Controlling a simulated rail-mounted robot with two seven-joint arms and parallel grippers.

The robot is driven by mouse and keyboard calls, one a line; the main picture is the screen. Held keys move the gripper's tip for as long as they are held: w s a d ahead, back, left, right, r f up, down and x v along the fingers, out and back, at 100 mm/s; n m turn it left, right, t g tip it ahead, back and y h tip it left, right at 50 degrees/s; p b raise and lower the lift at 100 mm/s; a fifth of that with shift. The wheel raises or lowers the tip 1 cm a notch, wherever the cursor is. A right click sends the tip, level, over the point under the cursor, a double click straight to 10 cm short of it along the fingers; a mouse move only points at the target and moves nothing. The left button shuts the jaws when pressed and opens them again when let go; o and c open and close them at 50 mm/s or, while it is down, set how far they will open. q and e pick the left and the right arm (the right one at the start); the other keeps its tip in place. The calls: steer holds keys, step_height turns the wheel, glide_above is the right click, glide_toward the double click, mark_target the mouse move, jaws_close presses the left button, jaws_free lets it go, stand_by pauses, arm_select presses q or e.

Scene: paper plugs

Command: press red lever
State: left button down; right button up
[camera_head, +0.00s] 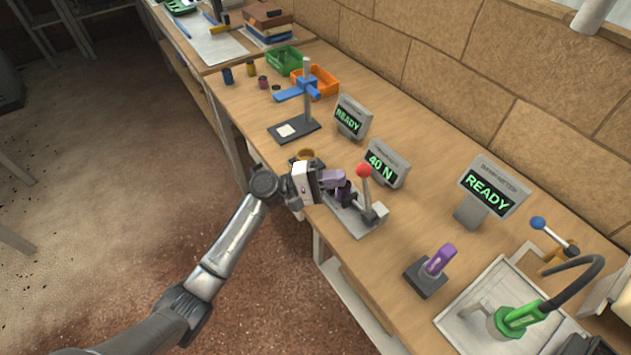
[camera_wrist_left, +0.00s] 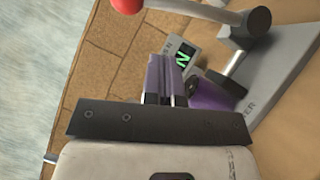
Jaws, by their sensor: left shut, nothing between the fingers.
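The red lever (camera_head: 364,172) is a red ball on a grey rod, standing upright on a grey metal press (camera_head: 362,215) near the bench's front edge. In the left wrist view the red ball (camera_wrist_left: 127,4) is cut off by the top edge, and its rod runs right to a dark pivot. My left gripper (camera_head: 338,185) is shut and empty, beside the press and a little left of the lever. Its purple fingers (camera_wrist_left: 165,80) show closed together in the left wrist view. I cannot tell whether they touch the press. My right gripper is not in view.
A display reading 40 N (camera_head: 386,165) stands behind the press. Other displays read READY (camera_head: 351,118), (camera_head: 488,192). A blue stand (camera_head: 306,90) is farther back; a purple clamp (camera_head: 437,262) and a green tool (camera_head: 515,318) are to the right. Bare bench lies between press and clamp.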

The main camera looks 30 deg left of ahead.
mark_target(367, 194)
arm_select(q)
steer(key=d, duration=0.2)
steer(key=d+r, duration=0.1)
steer(key=shift+s+d+r, duration=0.1)
steer(key=shift+s+d, duration=0.1)
steer(key=shift+s, duration=0.15)
steer(key=shift+d+r, duration=0.1)
steer(key=shift+d, duration=0.15)
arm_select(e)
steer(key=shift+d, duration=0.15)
